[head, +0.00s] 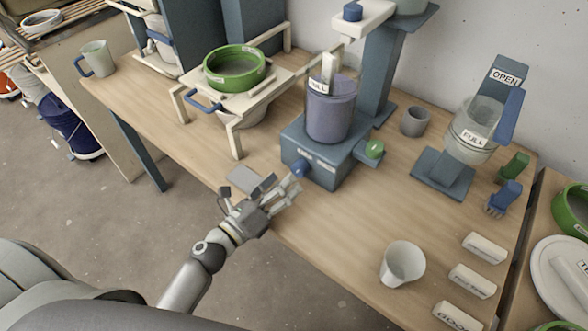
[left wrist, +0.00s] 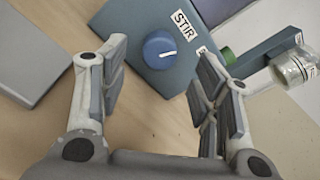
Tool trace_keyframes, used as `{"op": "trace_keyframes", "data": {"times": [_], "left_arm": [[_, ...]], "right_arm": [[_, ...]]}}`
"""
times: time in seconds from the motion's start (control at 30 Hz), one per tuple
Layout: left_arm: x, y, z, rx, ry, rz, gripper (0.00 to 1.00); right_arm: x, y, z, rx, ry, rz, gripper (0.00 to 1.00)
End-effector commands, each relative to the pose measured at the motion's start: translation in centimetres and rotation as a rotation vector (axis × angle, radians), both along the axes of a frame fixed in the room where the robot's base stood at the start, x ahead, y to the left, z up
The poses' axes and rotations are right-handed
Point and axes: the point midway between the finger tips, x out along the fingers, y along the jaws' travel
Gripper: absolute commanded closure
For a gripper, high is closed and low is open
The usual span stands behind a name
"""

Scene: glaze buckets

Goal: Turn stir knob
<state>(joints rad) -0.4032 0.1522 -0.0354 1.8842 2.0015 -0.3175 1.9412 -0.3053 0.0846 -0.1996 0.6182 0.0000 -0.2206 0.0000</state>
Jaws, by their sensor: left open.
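The stir knob (head: 299,168) is a round blue knob with a white pointer line. It sits on the front of the blue-grey mixer base (head: 335,165). In the left wrist view the knob (left wrist: 160,50) shows face-on beside a white label reading STIR (left wrist: 184,25). My left gripper (head: 282,188) is open and empty, just in front of the knob. In the left wrist view its fingers stand to either side, with the knob beyond and between them, apart from it. A bluish container (head: 332,110) marked FULL stands on the mixer base. My right gripper is not in view.
A green knob (head: 374,149) is on the base's right side. A white cup (head: 402,263) stands near the table's front edge. A grey flat piece (head: 243,178) lies left of my gripper. A green bowl (head: 234,82) sits on a stand. Bare tabletop (head: 330,220) lies before the mixer.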

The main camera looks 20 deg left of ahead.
Motion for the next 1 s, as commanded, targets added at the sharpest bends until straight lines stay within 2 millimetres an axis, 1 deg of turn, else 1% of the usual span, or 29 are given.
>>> {"op": "trace_keyframes", "data": {"times": [0.03, 0.1, 0.2, 0.3, 0.47, 0.7, 1.0], "left_arm": [[1.0, -0.4, 0.2, -0.002, -0.002, 0.001, 0.42], [2.0, -0.8, 0.2, -0.001, -0.001, 0.001, 0.42], [3.2, -1.3, 0.1, 0.000, -0.001, 0.001, 0.42], [4.0, -1.6, 0.1, -0.001, 0.000, 0.001, 0.42], [4.6, -1.8, 0.0, 0.000, 0.001, 0.001, 0.42], [4.6, -1.8, -0.1, -0.001, 0.001, 0.001, 0.42], [4.6, -1.8, 0.0, 0.000, 0.001, 0.001, 0.81]], "right_arm": [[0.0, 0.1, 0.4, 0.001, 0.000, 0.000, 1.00], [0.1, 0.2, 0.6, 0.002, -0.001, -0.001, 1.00], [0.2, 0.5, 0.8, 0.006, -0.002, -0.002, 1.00], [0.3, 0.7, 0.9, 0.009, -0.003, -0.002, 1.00], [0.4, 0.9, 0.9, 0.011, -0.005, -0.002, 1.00], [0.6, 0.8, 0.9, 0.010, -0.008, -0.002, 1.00], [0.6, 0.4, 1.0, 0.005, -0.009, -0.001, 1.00]]}}
